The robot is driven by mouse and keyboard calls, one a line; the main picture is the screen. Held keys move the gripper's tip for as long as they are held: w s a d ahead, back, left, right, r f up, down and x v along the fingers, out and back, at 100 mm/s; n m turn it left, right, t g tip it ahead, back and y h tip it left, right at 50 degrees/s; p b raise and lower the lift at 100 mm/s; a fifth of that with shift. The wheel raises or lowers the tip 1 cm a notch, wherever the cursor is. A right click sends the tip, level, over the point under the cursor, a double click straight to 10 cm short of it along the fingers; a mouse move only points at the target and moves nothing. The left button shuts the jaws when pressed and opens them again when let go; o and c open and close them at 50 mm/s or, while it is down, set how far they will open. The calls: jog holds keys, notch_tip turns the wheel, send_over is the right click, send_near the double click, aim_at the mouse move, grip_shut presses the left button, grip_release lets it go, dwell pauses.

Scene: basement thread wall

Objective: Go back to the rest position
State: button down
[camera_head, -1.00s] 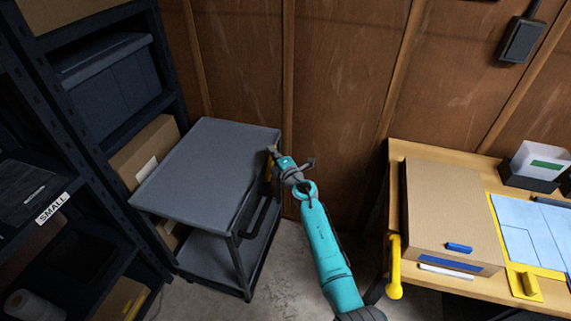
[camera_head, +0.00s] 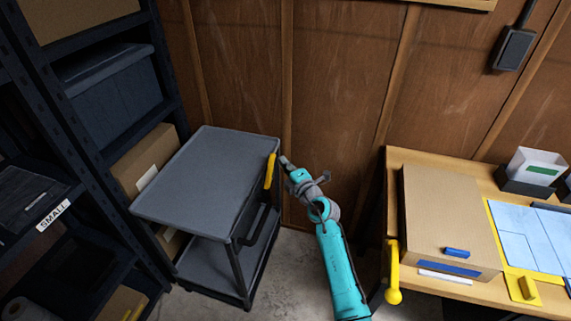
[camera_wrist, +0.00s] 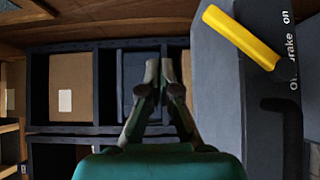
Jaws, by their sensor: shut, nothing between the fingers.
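My gripper (camera_head: 283,160) is at the right edge of the grey cart (camera_head: 205,175), close to the cart's yellow lever (camera_head: 269,171). In the wrist view my gripper (camera_wrist: 158,68) is shut with nothing between its fingers. The yellow lever (camera_wrist: 240,37) stands out from the cart's side (camera_wrist: 215,90) to the right of the fingers, apart from them. Part of a printed label with "brake" and "on" shows beside the lever.
A dark shelf rack (camera_head: 95,150) with boxes stands at the left. A wooden workbench (camera_head: 430,158) with a cardboard box (camera_head: 445,215) stands at the right. A yellow handle (camera_head: 393,270) juts from the bench's left side. Bare floor (camera_head: 300,270) lies between cart and bench.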

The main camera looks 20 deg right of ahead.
jog(key=shift+s+d+r, duration=0.1)
jog(key=shift+s+r, duration=0.05)
jog(key=shift+s, duration=0.15)
jog(key=s+a+f+m, duration=0.3)
jog(key=s, duration=0.8)
jog(key=s+a+f+m, duration=0.2)
jog(key=s+f, duration=0.2)
jog(key=s, duration=0.7)
jog(key=s+a+f+m, duration=0.3)
jog(key=s, duration=0.8)
jog(key=s+d+r+m+g+h, duration=0.1)
jog(key=s+r+m, duration=0.2)
jog(key=s, duration=0.7)
jog(key=s+r+m+g+h, duration=0.1)
jog(key=s+r+m, duration=0.2)
jog(key=s, duration=0.7)
jog(key=s+d+r+m+g, duration=0.1)
jog(key=s+r+m, duration=0.2)
jog(key=s, duration=0.7)
jog(key=shift+d+m+h, duration=0.3)
jog(key=shift+m+h, duration=0.1)
jog(key=shift+m, duration=1)
